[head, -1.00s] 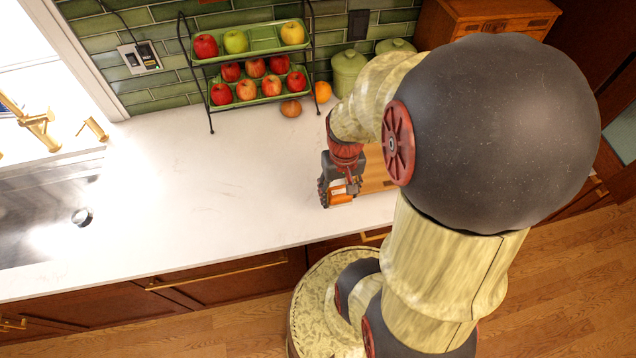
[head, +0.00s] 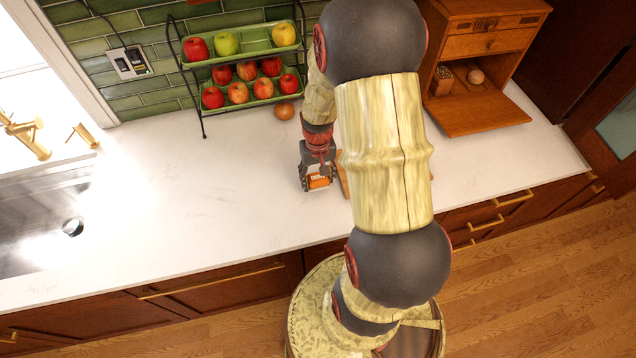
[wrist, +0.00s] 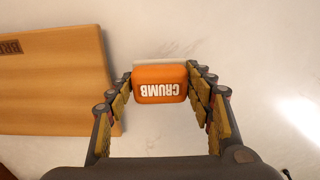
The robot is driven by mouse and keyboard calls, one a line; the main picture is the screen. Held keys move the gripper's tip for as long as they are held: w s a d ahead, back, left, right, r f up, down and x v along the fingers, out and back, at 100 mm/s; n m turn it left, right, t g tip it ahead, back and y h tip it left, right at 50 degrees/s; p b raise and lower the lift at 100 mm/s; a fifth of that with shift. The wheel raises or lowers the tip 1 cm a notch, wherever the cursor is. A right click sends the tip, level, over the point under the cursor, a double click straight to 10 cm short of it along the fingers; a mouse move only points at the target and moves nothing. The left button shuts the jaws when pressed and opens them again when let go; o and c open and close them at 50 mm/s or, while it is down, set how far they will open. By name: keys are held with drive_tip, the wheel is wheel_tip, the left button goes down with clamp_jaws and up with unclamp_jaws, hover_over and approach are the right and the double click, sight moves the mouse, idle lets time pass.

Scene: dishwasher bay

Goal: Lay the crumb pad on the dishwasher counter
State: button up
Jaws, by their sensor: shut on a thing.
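The crumb pad (wrist: 160,83) is a small orange block lettered CRUMB, with a white strip along its far edge. My gripper (wrist: 160,90) is shut on it, one finger at each short side. In the head view the pad (head: 319,182) shows as an orange patch at the tip of my gripper (head: 316,178). It is low over the white dishwasher counter (head: 210,215); I cannot tell whether it touches. My arm hides part of the counter to the right.
A wooden board (wrist: 55,80) lies just left of the pad in the wrist view. A two-tier fruit rack (head: 203,115) and an orange (head: 284,111) stand behind. A sink (head: 40,215) is at left, an open wooden cabinet (head: 490,50) at right. The counter left of my gripper is clear.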

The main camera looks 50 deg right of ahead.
drive_tip(key=shift+f, duration=1.1)
drive_tip(key=shift+f, duration=0.2)
drive_tip(key=o, duration=1.2)
